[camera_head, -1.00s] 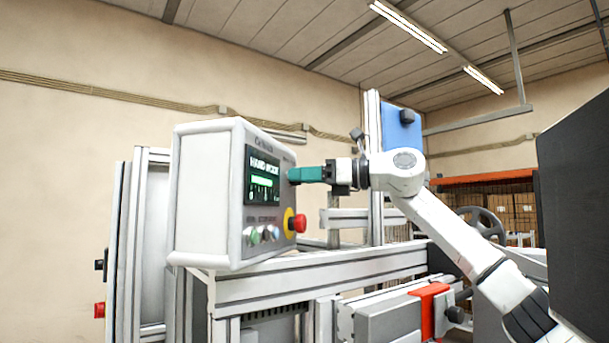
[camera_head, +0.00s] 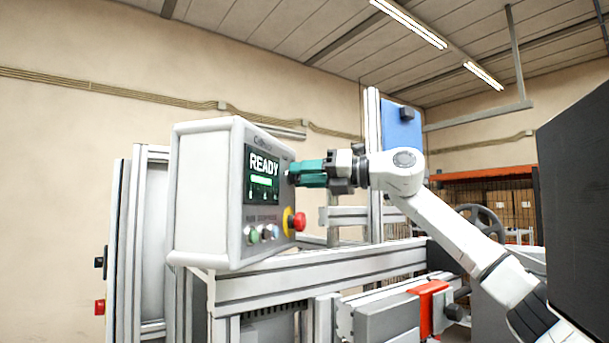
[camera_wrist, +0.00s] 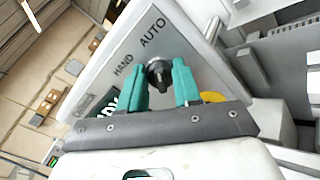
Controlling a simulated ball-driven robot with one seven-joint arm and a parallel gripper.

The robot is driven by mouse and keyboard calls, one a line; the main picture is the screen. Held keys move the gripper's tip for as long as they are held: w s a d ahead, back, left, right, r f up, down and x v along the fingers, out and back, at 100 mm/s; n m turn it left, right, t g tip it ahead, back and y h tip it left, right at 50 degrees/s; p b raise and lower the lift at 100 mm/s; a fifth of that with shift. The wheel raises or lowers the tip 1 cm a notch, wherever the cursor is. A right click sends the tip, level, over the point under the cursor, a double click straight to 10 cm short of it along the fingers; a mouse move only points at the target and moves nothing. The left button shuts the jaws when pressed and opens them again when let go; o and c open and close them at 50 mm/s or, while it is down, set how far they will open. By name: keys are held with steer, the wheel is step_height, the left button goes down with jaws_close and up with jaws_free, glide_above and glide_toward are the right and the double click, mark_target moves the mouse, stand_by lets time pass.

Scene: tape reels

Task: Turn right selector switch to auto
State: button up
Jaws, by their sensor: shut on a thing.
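The control box (camera_head: 205,190) has a screen (camera_head: 262,175) that reads READY. My gripper (camera_head: 293,173) reaches the upper right of its front panel from the right. In the wrist view, the green fingers of my gripper (camera_wrist: 162,82) are on either side of the black selector switch (camera_wrist: 157,71) and shut on it. The labels HAND (camera_wrist: 123,65) and AUTO (camera_wrist: 153,33) are printed beside the switch. The switch's pointer direction is hard to make out. In the head view the fingers hide the switch.
Below my gripper, a red emergency button (camera_head: 299,221) with a yellow collar stands out from the panel. Several small push buttons (camera_head: 262,232) sit under the screen. An aluminium frame (camera_head: 320,274) runs below the box. A dark panel (camera_head: 578,190) fills the right edge.

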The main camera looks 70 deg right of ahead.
stand_by(0.4)
steer(key=o, duration=1)
steer(key=s, duration=0.3)
steer(key=s+d+b, duration=0.1)
steer(key=s, duration=0.3)
steer(key=s+b, duration=0.1)
steer(key=s, duration=0.2)
steer(key=shift+s+d, duration=0.15)
steer(key=shift+s, duration=0.25)
